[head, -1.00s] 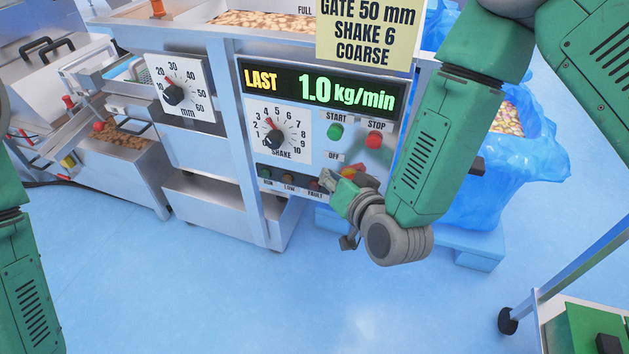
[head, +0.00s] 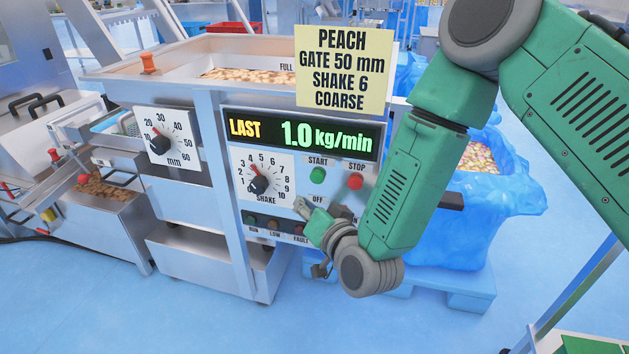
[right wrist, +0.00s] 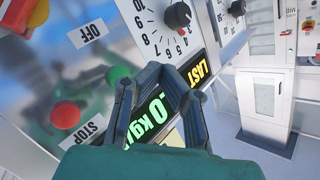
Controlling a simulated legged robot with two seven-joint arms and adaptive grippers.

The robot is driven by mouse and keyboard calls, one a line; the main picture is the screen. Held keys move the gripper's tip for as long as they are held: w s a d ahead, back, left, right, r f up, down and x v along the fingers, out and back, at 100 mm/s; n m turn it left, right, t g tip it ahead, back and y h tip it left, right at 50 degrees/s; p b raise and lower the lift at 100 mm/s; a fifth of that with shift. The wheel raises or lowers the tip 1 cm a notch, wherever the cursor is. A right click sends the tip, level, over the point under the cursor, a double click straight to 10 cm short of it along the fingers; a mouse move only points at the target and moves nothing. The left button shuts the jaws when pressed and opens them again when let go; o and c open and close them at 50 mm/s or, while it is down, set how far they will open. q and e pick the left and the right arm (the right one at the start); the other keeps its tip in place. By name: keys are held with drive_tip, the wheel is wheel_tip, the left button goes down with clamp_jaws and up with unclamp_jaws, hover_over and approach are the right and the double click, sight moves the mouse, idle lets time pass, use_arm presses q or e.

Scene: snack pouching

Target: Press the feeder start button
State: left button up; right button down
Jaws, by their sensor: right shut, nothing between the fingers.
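The green START button (head: 317,175) is on the feeder's control panel (head: 290,205), left of the red STOP button (head: 355,180). In the right wrist view the green button (right wrist: 118,77) lies just left of my fingertips, with the red button (right wrist: 65,115) lower left. My right gripper (head: 302,206) is shut and empty, in front of the panel below and left of the START button. Its fingers also show in the right wrist view (right wrist: 166,75). No contact with the button is visible. My left gripper is not in view.
The SHAKE dial (head: 258,184) is left of the buttons. The display (head: 302,134) above reads LAST 1.0 kg/min. A yellow note (head: 343,70) is above it. A red and yellow control (right wrist: 22,15) is near OFF. A blue-lined bin (head: 500,200) stands at right.

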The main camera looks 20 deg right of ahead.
sight(317, 177)
drive_tip(key=w+d, duration=0.1)
drive_tip(key=w, duration=0.1)
drive_tip(key=w+d, duration=0.2)
drive_tip(key=shift+w+d, duration=0.25)
drive_tip(key=shift+w, duration=0.05)
idle(1.3)
drive_tip(key=shift+w+d, duration=0.2)
drive_tip(key=shift+w, duration=0.05)
drive_tip(key=shift+w+d, duration=0.3)
drive_tip(key=shift+w, duration=0.15)
idle(0.8)
drive_tip(key=shift+a, duration=0.1)
drive_tip(key=shift+s+a, duration=0.45)
drive_tip(key=shift+s, duration=0.3)
